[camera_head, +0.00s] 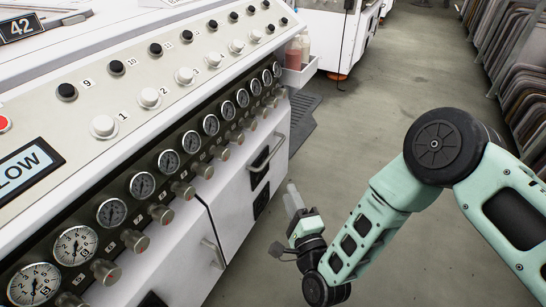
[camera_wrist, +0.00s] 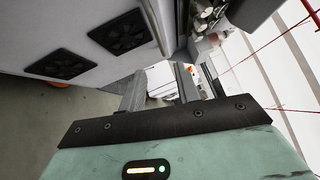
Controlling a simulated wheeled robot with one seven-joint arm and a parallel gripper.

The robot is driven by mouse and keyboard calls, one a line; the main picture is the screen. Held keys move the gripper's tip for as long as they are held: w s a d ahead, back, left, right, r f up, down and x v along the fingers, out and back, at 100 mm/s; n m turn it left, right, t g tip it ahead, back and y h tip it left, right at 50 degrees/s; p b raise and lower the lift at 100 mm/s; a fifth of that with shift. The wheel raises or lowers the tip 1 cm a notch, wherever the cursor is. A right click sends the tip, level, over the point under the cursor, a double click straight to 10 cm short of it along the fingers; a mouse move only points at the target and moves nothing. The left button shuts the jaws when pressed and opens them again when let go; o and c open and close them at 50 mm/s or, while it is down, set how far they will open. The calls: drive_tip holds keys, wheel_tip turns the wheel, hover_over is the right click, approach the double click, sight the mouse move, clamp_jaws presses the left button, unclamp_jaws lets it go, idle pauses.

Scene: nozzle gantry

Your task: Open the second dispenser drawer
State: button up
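The white console (camera_head: 238,200) has two light metal bar handles on its front below the gauges. One handle (camera_head: 266,153) is on the far panel. The other handle (camera_head: 213,253) is on the nearer panel. No label shows which front is the second dispenser drawer; both fronts look closed. My gripper (camera_head: 292,197) hangs over the floor to the right of the console, with its fingers toward the console and apart from the handles in this view. In the wrist view, my gripper (camera_wrist: 162,88) has its two grey fingers apart with nothing clearly held between them.
Dark vents (camera_wrist: 123,31) on the console side are close in the wrist view. Rows of round gauges (camera_head: 142,186) and knobs (camera_head: 161,214) line the console. A white tray (camera_head: 299,77) with bottles juts out at its far end. Racks (camera_head: 520,85) stand right; the floor (camera_head: 360,125) between is clear.

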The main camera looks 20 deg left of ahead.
sight(273, 151)
drive_tip(key=b+x, duration=0.4)
drive_tip(key=x, duration=1.1)
drive_tip(key=shift+w, duration=0.2)
clamp_jaws()
